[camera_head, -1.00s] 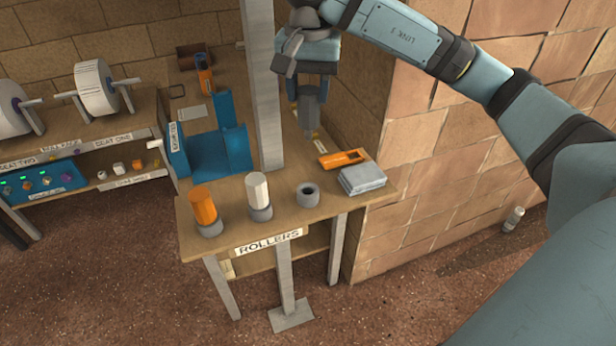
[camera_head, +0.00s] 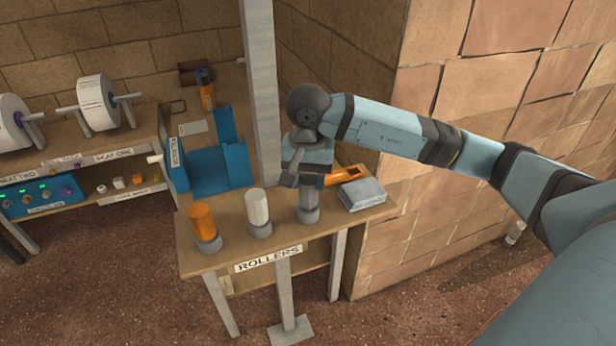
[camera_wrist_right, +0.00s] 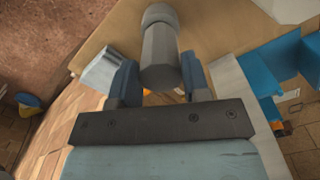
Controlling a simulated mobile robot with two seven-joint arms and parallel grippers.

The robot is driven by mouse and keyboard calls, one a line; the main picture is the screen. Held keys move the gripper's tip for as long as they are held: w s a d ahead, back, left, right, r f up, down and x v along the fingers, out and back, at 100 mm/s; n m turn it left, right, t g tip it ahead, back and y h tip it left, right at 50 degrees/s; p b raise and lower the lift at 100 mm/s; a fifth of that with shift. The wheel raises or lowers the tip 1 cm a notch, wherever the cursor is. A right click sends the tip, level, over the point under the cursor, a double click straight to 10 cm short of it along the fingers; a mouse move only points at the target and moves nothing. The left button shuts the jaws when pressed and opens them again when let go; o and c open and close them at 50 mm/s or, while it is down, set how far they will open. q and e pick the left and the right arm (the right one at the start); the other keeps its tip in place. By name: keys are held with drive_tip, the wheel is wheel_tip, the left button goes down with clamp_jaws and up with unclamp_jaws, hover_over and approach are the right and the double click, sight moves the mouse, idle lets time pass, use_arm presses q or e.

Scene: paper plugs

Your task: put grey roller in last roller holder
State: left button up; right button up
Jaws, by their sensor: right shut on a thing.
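The grey roller (camera_head: 309,194) stands upright at the last roller holder (camera_head: 308,215), the right-hand one on the table marked ROLLERS. My right gripper (camera_head: 309,178) is above the holder, pointing down, shut on the roller's upper part. In the right wrist view, the grey roller (camera_wrist_right: 160,60) sits between the two blue-grey fingers, with its far end at the grey ring of the holder (camera_wrist_right: 158,14). I cannot tell how deep it sits. An orange roller (camera_head: 203,221) and a white roller (camera_head: 257,207) stand in the other two holders. My left gripper is not in view.
A post (camera_head: 262,95) rises behind the rollers. A blue cradle (camera_head: 220,165) is behind left. A brick wall (camera_head: 440,190) bounds the right.

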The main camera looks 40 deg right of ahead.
drive_tip(key=shift+f+b, duration=0.2)
drive_tip(key=shift+b, duration=0.15)
drive_tip(key=o, duration=1.1)
drive_tip(key=shift+c, duration=0.2)
drive_tip(key=shift+r, duration=0.1)
wheel_tip(320, 180, up, 12)
drive_tip(key=shift+r, duration=0.15)
